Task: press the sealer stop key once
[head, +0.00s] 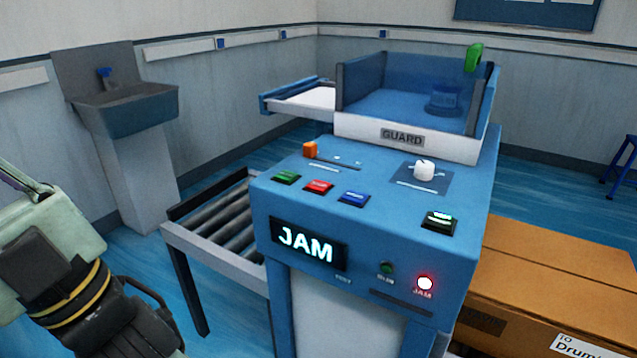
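The blue sealer machine (375,215) stands in the middle, with a sloped panel on top. A red key (318,187) sits on this panel between a green key (286,177) and a blue key (354,198). The key labels are too small to read. A lit display (306,243) on the front reads JAM, and a JAM lamp (425,283) glows red. My gripper (150,305) is at the lower left, well apart from the keys. Its fingertips cannot be made out clearly.
A white knob (424,170) and an orange lever (310,150) rise from the panel. A guard (400,138) stands behind them. A roller conveyor (222,225) is at the machine's left, between it and my gripper. A cardboard box (560,290) is at the right. A sink (125,105) is at the back left.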

